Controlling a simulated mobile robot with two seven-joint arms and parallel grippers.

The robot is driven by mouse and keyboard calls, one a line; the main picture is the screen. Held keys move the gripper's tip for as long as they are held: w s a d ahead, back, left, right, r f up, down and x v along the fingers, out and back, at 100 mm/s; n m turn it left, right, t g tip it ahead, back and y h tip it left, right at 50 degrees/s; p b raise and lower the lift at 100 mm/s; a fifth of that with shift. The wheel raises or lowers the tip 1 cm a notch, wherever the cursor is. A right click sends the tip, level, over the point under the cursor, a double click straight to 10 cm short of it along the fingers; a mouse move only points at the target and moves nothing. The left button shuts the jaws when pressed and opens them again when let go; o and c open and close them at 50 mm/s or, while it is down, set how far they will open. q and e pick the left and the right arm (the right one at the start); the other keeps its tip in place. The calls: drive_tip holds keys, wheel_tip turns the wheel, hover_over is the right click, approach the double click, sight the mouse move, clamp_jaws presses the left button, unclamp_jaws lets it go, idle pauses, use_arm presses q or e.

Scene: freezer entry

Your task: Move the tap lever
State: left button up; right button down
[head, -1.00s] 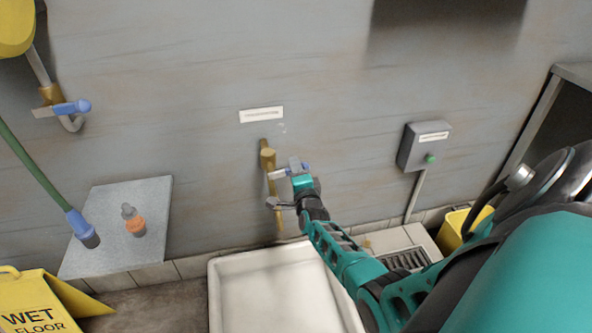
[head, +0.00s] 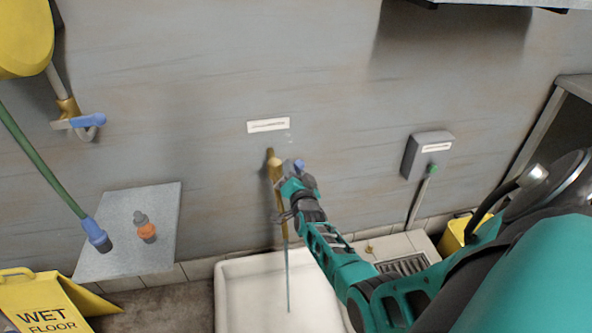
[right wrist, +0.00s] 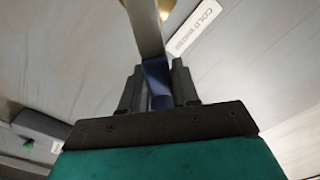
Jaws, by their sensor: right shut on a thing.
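The brass tap (head: 276,172) is on the grey wall above a white basin (head: 262,290). A thin stream of water (head: 288,275) runs from it down toward the basin. My right gripper (head: 296,178) is at the tap and largely hides its lever. In the right wrist view, my right gripper (right wrist: 157,88) is shut on the blue end of the lever (right wrist: 157,72); the lever's metal bar (right wrist: 145,25) extends away from the fingers. My left gripper is not in view.
A label (head: 268,125) is above the tap. A second tap with a blue lever (head: 88,120) is at the left, by a green hose (head: 40,160). A yellow wet-floor sign (head: 45,305) stands lower left. A grey switch box (head: 428,155) is on the wall at right.

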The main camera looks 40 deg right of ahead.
drive_tip(key=shift+a, duration=0.15)
idle(0.4)
drive_tip(key=c, duration=0.9)
unclamp_jaws()
drive_tip(key=shift+r, duration=0.1)
drive_tip(key=shift+s+a+r+p, duration=0.1)
drive_tip(key=shift+s+p, duration=0.15)
drive_tip(key=shift+p, duration=0.2)
drive_tip(key=p+v, duration=0.6)
drive_tip(key=v, duration=0.6)
drive_tip(key=shift+s+a, duration=0.1)
